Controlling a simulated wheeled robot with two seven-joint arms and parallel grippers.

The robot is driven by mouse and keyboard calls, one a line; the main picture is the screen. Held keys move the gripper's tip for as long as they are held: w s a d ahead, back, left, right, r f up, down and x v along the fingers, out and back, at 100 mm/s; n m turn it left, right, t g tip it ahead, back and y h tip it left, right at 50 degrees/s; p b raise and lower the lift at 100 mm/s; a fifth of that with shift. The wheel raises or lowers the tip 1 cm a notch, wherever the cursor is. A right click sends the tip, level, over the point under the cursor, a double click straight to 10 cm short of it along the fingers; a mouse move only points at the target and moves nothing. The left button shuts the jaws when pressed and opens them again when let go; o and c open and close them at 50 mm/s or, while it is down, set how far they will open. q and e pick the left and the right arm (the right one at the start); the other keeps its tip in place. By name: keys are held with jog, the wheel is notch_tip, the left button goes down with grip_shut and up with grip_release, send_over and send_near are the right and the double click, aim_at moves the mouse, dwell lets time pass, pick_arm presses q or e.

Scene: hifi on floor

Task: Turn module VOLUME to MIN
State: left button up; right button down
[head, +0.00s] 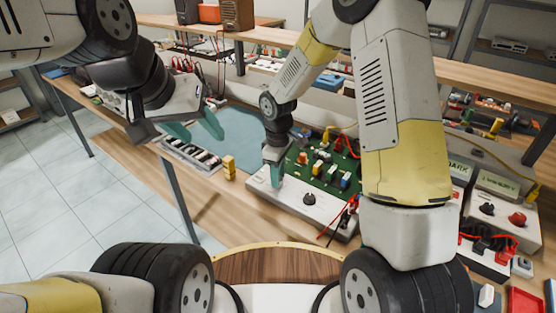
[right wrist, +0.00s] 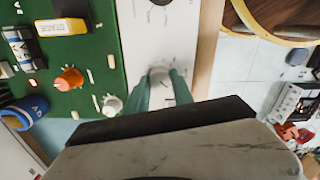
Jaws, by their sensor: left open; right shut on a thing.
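A white control panel (head: 325,210) lies along the front of a green circuit board on the workbench. A black knob (head: 309,198) stands near its middle. My right gripper (head: 276,177) points down at the panel's left end. In the right wrist view, its teal fingers (right wrist: 161,90) are shut on a pale grey knob (right wrist: 159,72) on the panel (right wrist: 150,40). Labels on the panel are too small to read, and the fingers partly hide the knob. My left gripper (head: 193,127) is open and empty, above the bench to the left.
The green board (head: 325,170) carries several coloured parts, including an orange knob (right wrist: 69,78). A blue mat (head: 235,135) lies behind. A tray of cylinders (head: 190,154) and a yellow block (head: 229,167) stand left. More modules (head: 503,215) with knobs and red cables stand right.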

jog(key=c, duration=1.1)
grip_release()
jog(key=shift+r, duration=0.15)
notch_tip(320, 180, up, 8)
jog(key=shift+f, duration=0.2)
jog(key=s+d+r+m+t+y, duration=0.1)
jog(key=s+d+r+m+t, duration=0.1)
jog(key=s+d+r+m, duration=0.5)
jog(key=s+d+r+m+t, duration=0.15)
jog(key=s+d+r, duration=0.35)
jog(key=r, duration=0.6)
jog(key=s+d+r+m+t+y, duration=0.1)
jog(key=s+m, duration=0.3)
jog(key=s, duration=0.4)
jog(key=shift+d+r+t, duration=0.6)
jog(key=shift+r+t, duration=0.2)
jog(key=shift+t, duration=0.05)
